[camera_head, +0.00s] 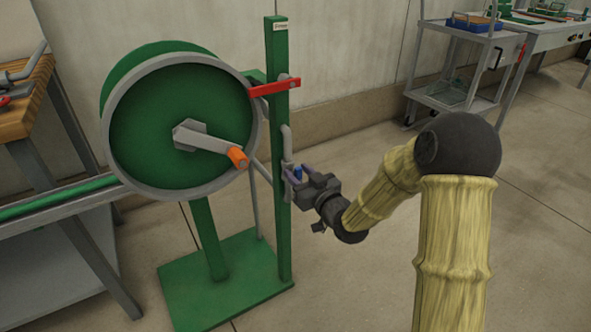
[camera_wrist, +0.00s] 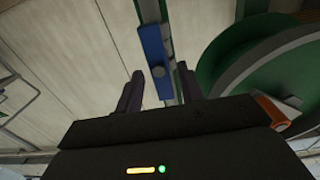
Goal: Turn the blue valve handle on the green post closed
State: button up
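The green post (camera_head: 278,130) stands upright beside a large hose reel. The blue valve handle (camera_wrist: 151,45) is a flat bar in the wrist view, running roughly along the post and grey pipe behind it. In the head view only a small blue part (camera_head: 298,171) shows, low on the post's right side. My gripper (camera_head: 298,176) is at the handle. In the wrist view my gripper's fingers (camera_wrist: 160,72) are spread, with the handle's near end appearing between the tips. Gaps show on both sides; I cannot tell whether the handle's end is fully between them in depth.
A red lever (camera_head: 275,87) sticks out higher on the post. The green reel (camera_head: 165,115) with an orange-tipped crank (camera_head: 237,157) stands left of the post. A green base plate (camera_head: 225,285) lies on the floor. A grey cart (camera_head: 450,95) stands at the back right.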

jog(key=shift+w+a, duration=0.15)
jog(key=shift+w, duration=0.1)
jog(key=shift+s, duration=0.2)
jog(key=shift+c, duration=0.9)
jog(key=shift+s+a, duration=0.15)
grip_shut()
jog(key=shift+d, duration=0.2)
jog(key=shift+a, duration=0.15)
